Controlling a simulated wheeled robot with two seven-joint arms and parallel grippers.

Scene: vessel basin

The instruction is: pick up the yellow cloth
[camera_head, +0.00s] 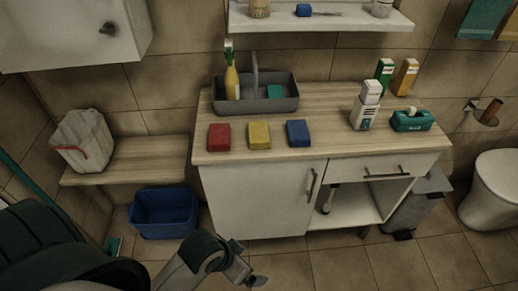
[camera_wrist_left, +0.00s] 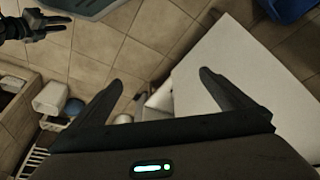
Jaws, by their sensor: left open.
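The yellow cloth (camera_head: 259,135) is a small folded block lying flat on the wooden counter (camera_head: 330,142) in the head view. It lies between a red cloth (camera_head: 219,137) and a blue cloth (camera_head: 298,133), apart from both. My left gripper (camera_head: 249,263) is low in front of the cabinet, well below and in front of the yellow cloth. In the left wrist view its two fingers (camera_wrist_left: 160,77) are spread with nothing between them. The yellow cloth does not show there. A dark gripper, apparently my right one (camera_wrist_left: 45,27), shows at that view's upper left; its opening is unclear.
A grey caddy (camera_head: 270,105) with a yellow bottle stands behind the cloths. A white bottle (camera_head: 364,108) and a green box (camera_head: 411,121) stand to the right. A blue basin (camera_head: 165,212) is on the floor at left. The white cabinet door (camera_head: 255,195) is below the counter.

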